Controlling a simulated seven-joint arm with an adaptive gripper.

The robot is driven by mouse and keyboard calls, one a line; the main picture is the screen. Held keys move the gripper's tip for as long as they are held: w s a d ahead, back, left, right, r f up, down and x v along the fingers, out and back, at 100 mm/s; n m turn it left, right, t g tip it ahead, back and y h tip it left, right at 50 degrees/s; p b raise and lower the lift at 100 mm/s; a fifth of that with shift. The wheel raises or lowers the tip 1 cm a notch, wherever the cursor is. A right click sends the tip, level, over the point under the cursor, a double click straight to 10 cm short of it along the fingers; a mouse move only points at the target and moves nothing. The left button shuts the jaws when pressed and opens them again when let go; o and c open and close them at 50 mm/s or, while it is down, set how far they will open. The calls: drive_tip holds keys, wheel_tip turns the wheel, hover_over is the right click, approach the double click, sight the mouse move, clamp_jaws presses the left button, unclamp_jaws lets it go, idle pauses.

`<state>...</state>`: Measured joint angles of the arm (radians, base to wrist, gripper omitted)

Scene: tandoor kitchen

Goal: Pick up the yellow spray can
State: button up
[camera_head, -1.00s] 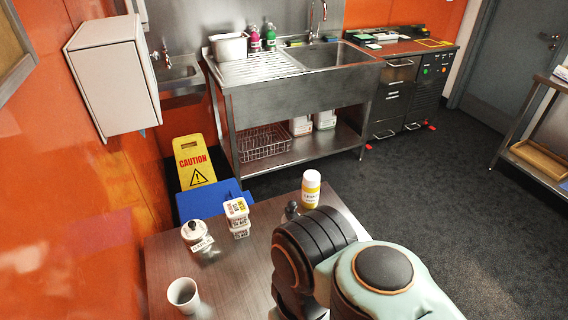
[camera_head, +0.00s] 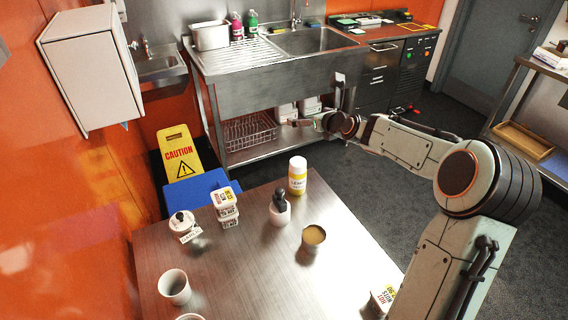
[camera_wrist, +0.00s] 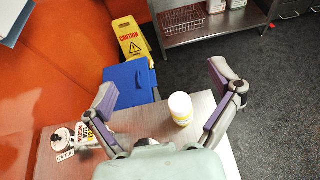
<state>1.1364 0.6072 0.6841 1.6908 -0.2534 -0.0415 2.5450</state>
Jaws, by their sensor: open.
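The yellow spray can (camera_head: 297,177) looks like an upright white-and-yellow cylinder with a white top and a label. It stands near the far edge of the metal table (camera_head: 240,290). My gripper (camera_head: 316,101) is open and empty, in the air beyond and above that edge. In the wrist view the can (camera_wrist: 181,109) stands between the lines of the two spread fingers of my gripper (camera_wrist: 162,78), nearer the right one. The fingers do not visibly touch it.
A pinkish pot with a dark top (camera_head: 280,211) and a tan-filled cup (camera_head: 313,236) stand near the can. Stacked tubs (camera_head: 226,207), a garlic jar (camera_head: 184,226) and a white cup (camera_head: 174,287) stand left. A caution sign (camera_head: 179,152) and sink counter (camera_head: 290,80) lie beyond.

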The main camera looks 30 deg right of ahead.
sight(301, 173)
drive_tip(key=shift+m, duration=0.3)
drive_tip(key=f, duration=2)
drive_tip(key=shift+d, duration=0.35)
drive_tip(key=x, duration=0.6)
drive_tip(key=shift+f, duration=0.4)
drive_tip(key=shift+w+f, duration=0.15)
drive_tip(key=shift+w, duration=0.3)
drive_tip(key=c, duration=1.3)
